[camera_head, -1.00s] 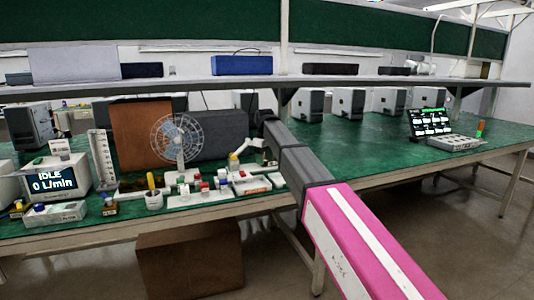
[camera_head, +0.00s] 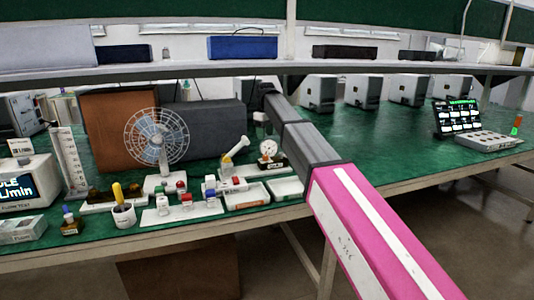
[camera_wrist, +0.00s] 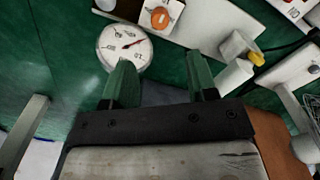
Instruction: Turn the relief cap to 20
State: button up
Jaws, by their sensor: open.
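A round white pressure gauge (camera_wrist: 125,46) with a red needle and dial figures lies by the left fingertip in the wrist view; it also shows on the bench in the head view (camera_head: 268,148). An orange round cap (camera_wrist: 160,17) sits on a white block beyond the gauge. I cannot tell for sure whether it is the relief cap, and no setting can be read on it. My gripper (camera_wrist: 161,78) is open, with two green fingers wide apart and nothing between them. The left finger overlaps the gauge's edge in the picture; contact cannot be told.
A white fitting with a yellow tip (camera_wrist: 257,58) is right of the right finger. In the head view, a fan (camera_head: 157,137), a cup with a yellow-handled tool (camera_head: 123,214) and white trays (camera_head: 247,197) crowd the bench's front.

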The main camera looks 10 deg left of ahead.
aim_at(265, 158)
notch_tip(265, 158, down, 10)
jog(key=shift+f, duration=0.1)
dwell(0.4)
jog(key=c, duration=0.9)
